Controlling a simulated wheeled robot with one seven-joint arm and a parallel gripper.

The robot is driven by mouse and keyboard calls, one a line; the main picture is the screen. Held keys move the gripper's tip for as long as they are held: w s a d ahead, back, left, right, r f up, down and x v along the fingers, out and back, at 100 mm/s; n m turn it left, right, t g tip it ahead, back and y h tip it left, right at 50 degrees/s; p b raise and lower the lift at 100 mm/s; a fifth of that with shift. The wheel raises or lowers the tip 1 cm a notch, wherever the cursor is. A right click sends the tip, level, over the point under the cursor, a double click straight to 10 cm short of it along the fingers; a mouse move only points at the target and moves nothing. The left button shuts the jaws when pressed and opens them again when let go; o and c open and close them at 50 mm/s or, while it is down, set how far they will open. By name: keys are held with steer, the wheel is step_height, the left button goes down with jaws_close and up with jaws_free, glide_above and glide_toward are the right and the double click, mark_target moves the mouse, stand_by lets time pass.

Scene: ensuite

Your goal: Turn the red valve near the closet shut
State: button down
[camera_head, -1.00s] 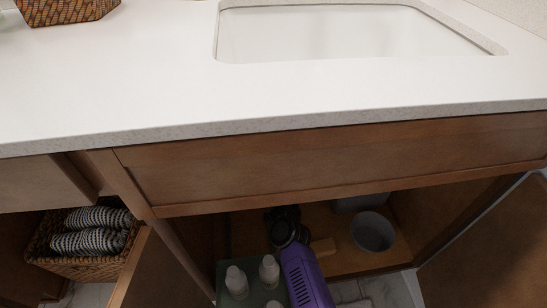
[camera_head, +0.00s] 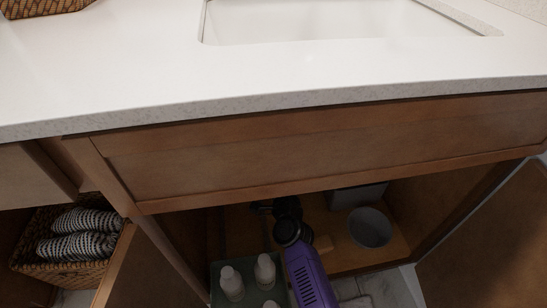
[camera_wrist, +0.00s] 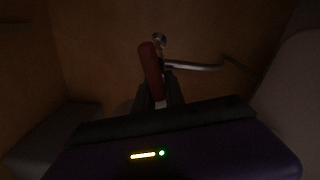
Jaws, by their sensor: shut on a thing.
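The red valve handle (camera_wrist: 151,70) shows in the wrist view, dim and upright, in front of a metal fitting and a pale pipe that runs to the right. My gripper (camera_wrist: 159,92) reaches up to it from below, with its dark fingers close together around the lower end of the handle. It is shut on the red handle. In the head view my dark gripper (camera_head: 286,212) and purple wrist are inside the open cabinet under the sink. The valve cannot be made out there.
The white countertop (camera_head: 130,85) with the sink (camera_head: 310,20) overhangs the cabinet. Open doors (camera_head: 485,255) stand on both sides. A grey bowl (camera_head: 370,228) is right of my gripper. A tray with white bottles (camera_head: 232,283) is to its left. A basket of towels (camera_head: 75,238) is farther left.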

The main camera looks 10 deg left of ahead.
steer(key=shift+f+m+b, duration=0.3)
steer(key=shift+m, duration=0.65)
steer(key=shift+f+m+b, duration=0.25)
steer(key=shift+f+m, duration=0.05)
steer(key=shift+m, duration=0.65)
steer(key=c, duration=1.4)
jaws_free()
steer(key=shift+d, duration=0.1)
steer(key=p+v, duration=0.3)
steer(key=v, duration=0.4)
steer(key=shift+s+p, duration=0.3)
steer(key=shift+s, duration=0.1)
steer(key=shift+d, duration=0.2)
